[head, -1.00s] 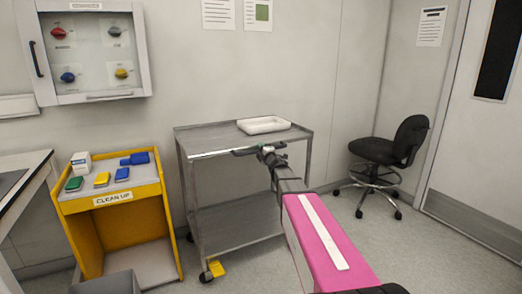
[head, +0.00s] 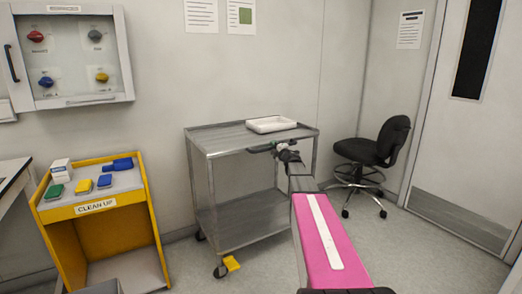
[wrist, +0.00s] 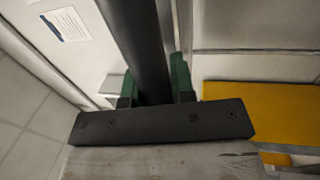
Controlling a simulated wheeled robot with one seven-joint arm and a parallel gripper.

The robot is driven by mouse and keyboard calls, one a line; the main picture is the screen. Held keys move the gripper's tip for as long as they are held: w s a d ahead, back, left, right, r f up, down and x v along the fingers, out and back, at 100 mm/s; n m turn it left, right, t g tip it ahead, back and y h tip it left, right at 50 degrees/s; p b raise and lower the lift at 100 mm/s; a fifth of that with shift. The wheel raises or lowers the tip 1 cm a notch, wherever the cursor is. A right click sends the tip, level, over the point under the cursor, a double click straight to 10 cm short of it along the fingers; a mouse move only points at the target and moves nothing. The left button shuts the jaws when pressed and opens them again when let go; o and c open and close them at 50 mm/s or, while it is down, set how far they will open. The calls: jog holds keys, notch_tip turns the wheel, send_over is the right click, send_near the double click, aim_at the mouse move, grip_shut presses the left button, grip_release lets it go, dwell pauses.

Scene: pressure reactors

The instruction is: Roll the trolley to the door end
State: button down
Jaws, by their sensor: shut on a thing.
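The metal trolley (head: 235,218) stands against the back wall in the head view, with an upper and a lower shelf and castors. A white tray (head: 271,124) sits on its top shelf. My gripper (head: 280,147) is at the trolley's front top edge, on its dark handle bar. In the wrist view my gripper (wrist: 158,92) has its green-padded fingers on both sides of the dark bar (wrist: 135,40), shut on it. The door (head: 468,120) is at the right, closed, with a dark window and a grey kick plate.
A black swivel chair (head: 372,155) stands between the trolley and the door. A yellow clean-up cart (head: 62,240) with boxes on top is at the left. The floor between trolley and chair is clear.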

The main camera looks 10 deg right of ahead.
aim_at(308, 135)
jog(key=w+d, duration=0.2)
jog(key=d, duration=0.6)
jog(key=w+d, duration=0.3)
jog(key=d, duration=0.6)
jog(key=w+d, duration=0.3)
jog(key=d, duration=0.5)
jog(key=shift+w+d, duration=0.1)
jog(key=shift+d, duration=0.1)
jog(key=c, duration=1)
grip_release()
jog(key=shift+o, duration=0.2)
jog(key=v, duration=1)
jog(key=shift+s+f, duration=0.15)
jog(key=shift+s, duration=0.25)
jog(key=shift+d, duration=0.1)
